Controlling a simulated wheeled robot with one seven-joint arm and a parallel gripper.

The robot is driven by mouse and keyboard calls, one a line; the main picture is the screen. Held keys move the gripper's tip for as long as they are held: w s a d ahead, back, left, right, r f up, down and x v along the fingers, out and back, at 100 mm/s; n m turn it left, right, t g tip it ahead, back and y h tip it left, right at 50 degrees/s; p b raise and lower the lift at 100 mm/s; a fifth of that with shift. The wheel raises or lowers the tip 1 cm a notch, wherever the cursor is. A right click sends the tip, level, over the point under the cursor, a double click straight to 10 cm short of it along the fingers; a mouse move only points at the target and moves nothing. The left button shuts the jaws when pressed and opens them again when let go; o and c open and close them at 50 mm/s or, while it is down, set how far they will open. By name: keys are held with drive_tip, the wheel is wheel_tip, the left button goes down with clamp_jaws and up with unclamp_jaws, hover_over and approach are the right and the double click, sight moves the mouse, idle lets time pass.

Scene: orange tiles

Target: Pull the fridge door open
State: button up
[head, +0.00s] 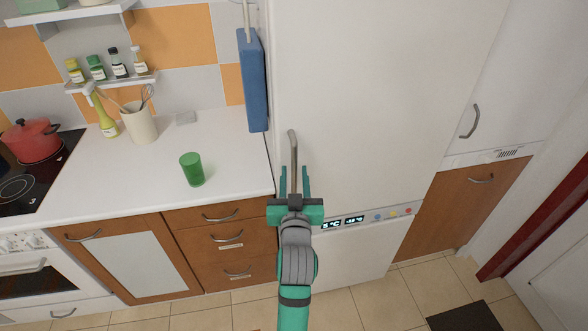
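The fridge (380,90) is a tall white unit in the middle of the head view, and its upper door looks closed. A grey vertical bar handle (293,148) sits near the left edge of that door. My gripper (295,180) is at the lower part of the handle. Its two green fingers are apart and point up in the picture, one on each side of the bar. Gaps show between the fingers and the bar. The gripper's palm hides the handle's lower end. I cannot tell how deep the bar sits between the fingers.
A display strip (365,219) runs below the upper door, above a lower white door (345,262). Left is a counter (85,195) with a green cup (192,169). A blue board (252,80) hangs beside the fridge. Tiled floor (380,300) lies in front; a dark mat (464,317) is right.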

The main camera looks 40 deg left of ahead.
drive_tip(key=shift+x, duration=1.3)
clamp_jaws()
drive_tip(key=shift+d, duration=0.1)
